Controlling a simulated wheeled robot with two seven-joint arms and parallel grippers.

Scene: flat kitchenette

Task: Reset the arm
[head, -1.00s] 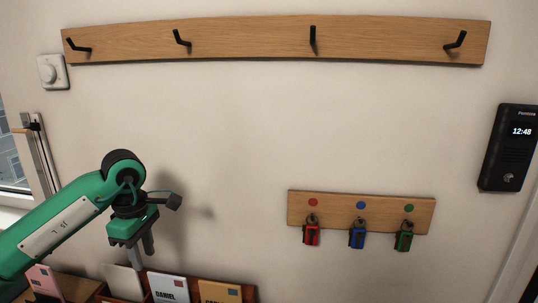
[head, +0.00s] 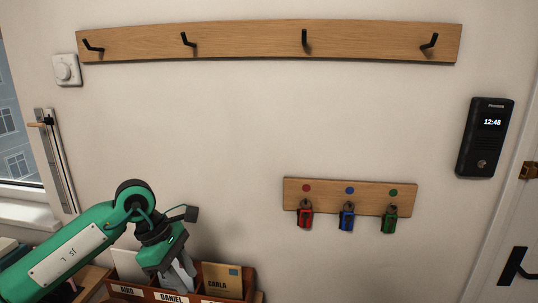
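My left arm comes in from the lower left, and its gripper (head: 180,280) points down over a wooden letter box at the bottom of the head view. The fingers are in front of a pale envelope (head: 187,268), overlapping it; whether they touch it, or are open or shut, I cannot tell. My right gripper is not in view.
The letter box (head: 225,299) holds a white envelope (head: 128,266) and a tan one marked CARLA (head: 222,281). A key board (head: 333,184) with red, blue and green keys, a hook rail (head: 245,40), and an intercom (head: 486,138) hang on the wall. The wall between is clear.

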